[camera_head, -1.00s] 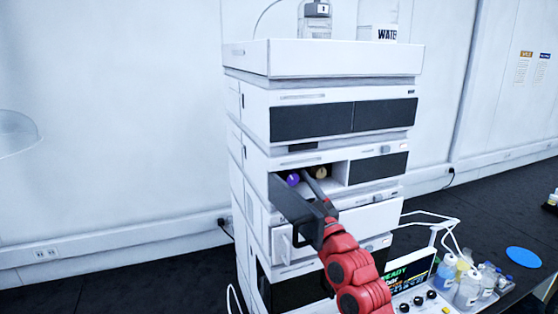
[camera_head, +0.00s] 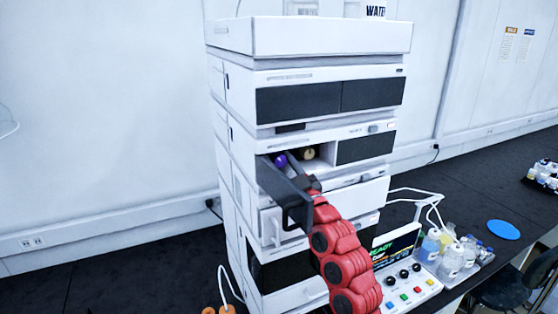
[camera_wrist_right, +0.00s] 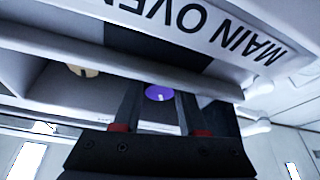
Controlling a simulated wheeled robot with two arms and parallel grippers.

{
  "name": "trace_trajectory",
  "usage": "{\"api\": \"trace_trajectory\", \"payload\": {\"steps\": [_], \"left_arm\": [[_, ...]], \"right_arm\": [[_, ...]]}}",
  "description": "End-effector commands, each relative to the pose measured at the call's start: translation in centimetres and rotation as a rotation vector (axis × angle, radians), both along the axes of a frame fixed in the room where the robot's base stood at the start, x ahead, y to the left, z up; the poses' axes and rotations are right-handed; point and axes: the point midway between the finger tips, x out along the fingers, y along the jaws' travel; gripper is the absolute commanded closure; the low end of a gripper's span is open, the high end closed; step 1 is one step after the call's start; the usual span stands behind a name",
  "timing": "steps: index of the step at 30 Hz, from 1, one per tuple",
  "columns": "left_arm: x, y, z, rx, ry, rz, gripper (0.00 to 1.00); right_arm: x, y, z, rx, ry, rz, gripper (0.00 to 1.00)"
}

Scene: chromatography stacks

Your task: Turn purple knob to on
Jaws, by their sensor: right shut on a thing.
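The purple knob (camera_head: 281,160) sits inside the open bay of the white instrument stack (camera_head: 222,100), left of a tan knob (camera_head: 308,153). My right gripper (camera_head: 277,170) reaches into this bay from the front. In the right wrist view the purple knob (camera_wrist_right: 159,92) shows between its two dark fingers (camera_wrist_right: 158,104), which are shut on it. The knob's face carries a small pale mark. The fingers hide part of the knob in the head view. My left gripper is not in view.
The bay's upper edge and a "MAIN OVEN" label (camera_wrist_right: 195,28) lie close above the fingers. Below right stand a control box with coloured buttons (camera_head: 405,290), a display (camera_head: 395,245) and several bottles (camera_head: 450,260).

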Motion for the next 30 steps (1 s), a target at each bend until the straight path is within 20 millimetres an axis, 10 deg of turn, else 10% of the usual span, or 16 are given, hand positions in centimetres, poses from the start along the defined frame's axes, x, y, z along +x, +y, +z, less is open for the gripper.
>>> {"api": "trace_trajectory", "payload": {"steps": [19,20,21,24,30], "left_arm": [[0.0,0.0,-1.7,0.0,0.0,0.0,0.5],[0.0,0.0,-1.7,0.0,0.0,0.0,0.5],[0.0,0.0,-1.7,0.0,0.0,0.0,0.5],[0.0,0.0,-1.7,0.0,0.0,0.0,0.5],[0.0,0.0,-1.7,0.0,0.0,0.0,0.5]], "right_arm": [[0.0,0.0,-0.2,0.114,0.053,-0.001,1.0],[0.0,0.0,-0.2,0.114,0.052,-0.001,0.55],[0.0,0.0,-0.2,0.114,0.052,-0.001,0.48],[0.0,0.0,-0.1,0.115,0.051,-0.001,0.3],[0.0,0.0,-0.1,0.114,0.049,-0.001,0.29]]}}
